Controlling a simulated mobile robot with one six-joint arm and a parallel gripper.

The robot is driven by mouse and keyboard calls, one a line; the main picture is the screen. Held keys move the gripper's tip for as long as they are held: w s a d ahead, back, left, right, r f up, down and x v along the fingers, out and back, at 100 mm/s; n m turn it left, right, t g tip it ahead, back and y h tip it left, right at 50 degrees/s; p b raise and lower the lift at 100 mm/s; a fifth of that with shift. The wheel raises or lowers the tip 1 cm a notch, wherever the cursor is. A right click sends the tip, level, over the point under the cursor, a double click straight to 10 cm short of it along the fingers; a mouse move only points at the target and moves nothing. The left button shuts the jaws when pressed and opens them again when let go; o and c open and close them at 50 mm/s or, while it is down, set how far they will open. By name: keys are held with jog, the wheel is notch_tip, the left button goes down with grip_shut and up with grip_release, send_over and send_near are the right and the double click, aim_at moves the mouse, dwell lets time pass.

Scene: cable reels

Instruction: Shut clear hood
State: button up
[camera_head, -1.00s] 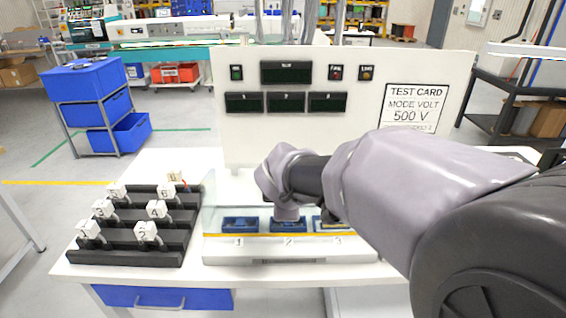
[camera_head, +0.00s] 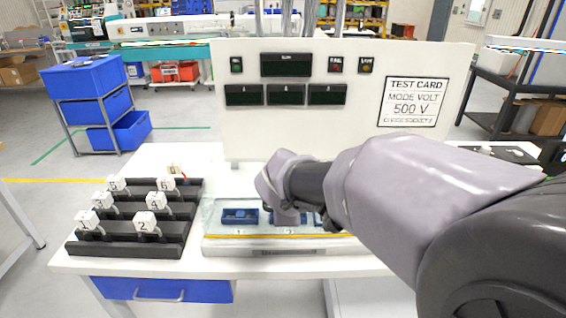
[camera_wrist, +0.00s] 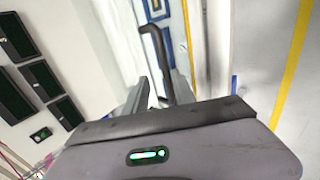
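The clear hood (camera_head: 211,218) is a see-through pane at the front of the white test bench. It shows faintly around a row of blue sockets (camera_head: 240,216) behind a yellow line. I cannot tell how far it is lowered; my arm hides its right part. My gripper (camera_head: 287,217) is over the middle of the socket row, its fingertips mostly hidden in the head view. In the wrist view my gripper (camera_wrist: 162,88) has its fingers apart, with a thin dark bent bar (camera_wrist: 153,45) between them. The bar looks like a handle; a firm hold does not show.
A black rack (camera_head: 130,240) with several numbered white blocks stands left of the fixture. An upright panel (camera_head: 350,130) with dark displays and a test card (camera_head: 412,102) stands behind. A blue drawer (camera_head: 160,290) is under the tabletop.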

jog(key=p+v, duration=0.7)
jog(key=v, duration=1)
jog(key=shift+s+r, duration=0.15)
jog(key=shift+r, duration=0.05)
jog(key=s+d+f+m+g+y, duration=0.1)
jog(key=s+d+m, duration=0.3)
jog(key=s+m, duration=0.4)
jog(key=s+d+f+m+g+y, duration=0.1)
jog(key=s+d+f+m, duration=0.3)
jog(key=m, duration=1)
jog(key=s+d+b, duration=0.1)
jog(key=s, duration=0.2)
jog(key=shift+s, duration=0.4)
